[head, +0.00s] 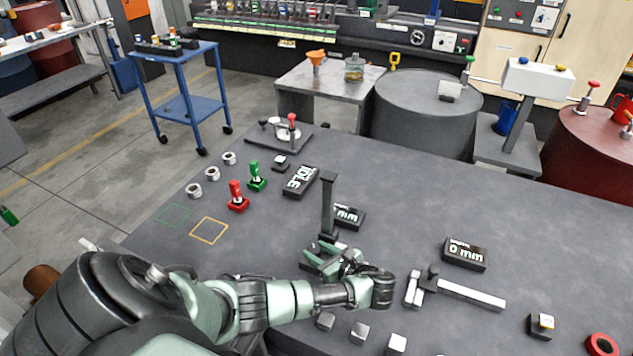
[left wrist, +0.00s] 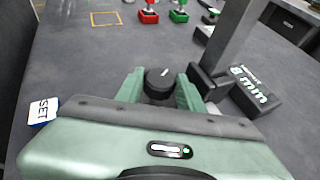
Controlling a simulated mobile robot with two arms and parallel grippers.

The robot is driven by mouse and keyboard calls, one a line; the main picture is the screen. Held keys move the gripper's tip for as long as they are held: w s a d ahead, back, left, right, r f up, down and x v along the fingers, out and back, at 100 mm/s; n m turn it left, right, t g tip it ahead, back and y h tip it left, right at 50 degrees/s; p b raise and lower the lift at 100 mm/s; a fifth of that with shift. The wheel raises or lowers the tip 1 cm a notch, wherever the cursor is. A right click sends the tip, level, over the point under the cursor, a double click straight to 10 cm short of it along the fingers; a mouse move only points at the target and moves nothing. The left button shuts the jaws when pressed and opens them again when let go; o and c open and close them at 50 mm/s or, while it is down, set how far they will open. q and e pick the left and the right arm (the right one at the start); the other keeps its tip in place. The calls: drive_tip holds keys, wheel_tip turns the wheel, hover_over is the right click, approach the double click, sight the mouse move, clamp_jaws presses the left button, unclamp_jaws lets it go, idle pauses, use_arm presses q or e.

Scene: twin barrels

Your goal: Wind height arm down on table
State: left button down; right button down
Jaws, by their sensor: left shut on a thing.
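The height gauge is a dark upright post (head: 327,210) on the grey table (head: 400,220), with a small dark block at its top. The post also shows in the left wrist view (left wrist: 232,35). Its display (left wrist: 254,88) reads 8 mm; in the head view the post partly covers it. A round black knob (left wrist: 159,78) with a white mark sits beside the post's base. My left gripper (head: 328,259) is low over the table, its green fingers on either side of the knob, shut on it. My right gripper is out of view.
A second display (head: 466,253) reads 0 mm, near a light horizontal bar (head: 470,294). A red switch (head: 237,196), a green switch (head: 256,176) and an IDLE display (head: 300,181) stand beyond the gripper. A SET block (left wrist: 43,110) is left of it. Metal cubes lie in front.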

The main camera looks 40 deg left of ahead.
use_arm(q)
drive_tip(key=n+g, duration=0.1)
drive_tip(key=n+g+b, duration=0.1)
drive_tip(key=g, duration=0.1)
drive_tip(key=shift+w+f+n+b, duration=0.15)
drive_tip(key=shift+w+n+b, duration=0.05)
drive_tip(key=shift+n+b, duration=0.1)
drive_tip(key=shift+w+n+g+b, duration=0.1)
drive_tip(key=shift+n+g+b, duration=0.95)
drive_tip(key=shift+n+g, duration=0.35)
drive_tip(key=shift+r, duration=0.2)
drive_tip(key=c, duration=0.9)
unclamp_jaws()
drive_tip(key=shift+a, duration=0.1)
drive_tip(key=shift+c, duration=0.2)
drive_tip(key=shift+o, duration=0.2)
drive_tip(key=shift+r, duration=0.1)
